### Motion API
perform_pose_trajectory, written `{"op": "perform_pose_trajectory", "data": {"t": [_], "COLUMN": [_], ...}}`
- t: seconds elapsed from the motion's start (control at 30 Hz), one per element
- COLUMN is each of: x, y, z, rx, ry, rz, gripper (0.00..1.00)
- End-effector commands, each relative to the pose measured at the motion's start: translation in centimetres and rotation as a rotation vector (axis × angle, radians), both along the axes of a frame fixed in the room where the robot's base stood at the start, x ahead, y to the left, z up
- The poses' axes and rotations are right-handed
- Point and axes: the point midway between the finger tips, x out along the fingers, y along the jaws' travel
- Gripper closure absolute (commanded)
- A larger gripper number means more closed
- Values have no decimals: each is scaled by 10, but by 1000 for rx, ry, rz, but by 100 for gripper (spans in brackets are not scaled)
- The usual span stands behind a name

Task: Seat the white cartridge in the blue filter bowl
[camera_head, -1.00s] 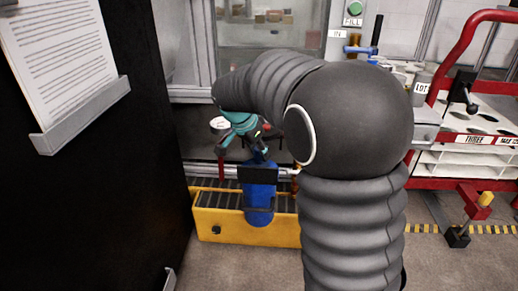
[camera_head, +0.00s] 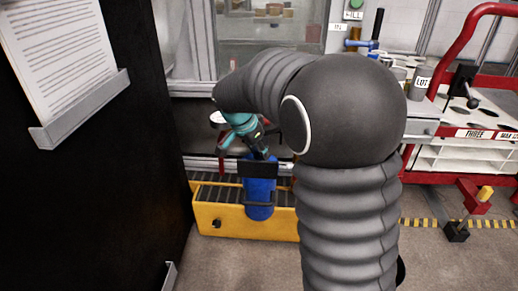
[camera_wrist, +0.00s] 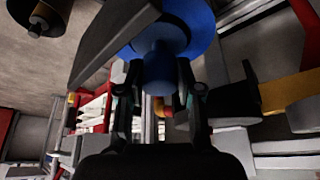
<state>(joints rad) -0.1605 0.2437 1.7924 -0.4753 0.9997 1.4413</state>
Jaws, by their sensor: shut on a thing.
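The blue filter bowl (camera_head: 260,198) stands upright by the yellow roller unit, with a dark plate across its upper part. My gripper (camera_head: 259,150), teal and dark, reaches down to its top from the upper left. In the wrist view, a round blue stub with a wider blue disc behind it, which I take for the filter bowl (camera_wrist: 160,72), sits between the fingers of my gripper (camera_wrist: 160,88). The fingers are shut on the stub. I cannot make out the white cartridge in either view; my arm hides much of the middle.
The yellow roller unit (camera_head: 235,222) stands low behind the bowl. A dark panel with a paper sheet (camera_head: 62,50) fills the left. A red-framed rack (camera_head: 470,150) and a cup marked LOT (camera_head: 423,84) are at right. The grey floor in front is partly clear.

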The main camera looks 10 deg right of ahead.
Motion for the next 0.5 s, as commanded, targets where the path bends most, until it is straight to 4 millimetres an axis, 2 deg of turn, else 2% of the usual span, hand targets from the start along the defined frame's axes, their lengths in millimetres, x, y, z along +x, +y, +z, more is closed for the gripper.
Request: {"op": "perform_pose_trajectory", "data": {"t": [0.5], "x": [0], "y": [0], "z": [-11], "rx": [0], "ry": [0], "rz": [0], "gripper": [96]}}
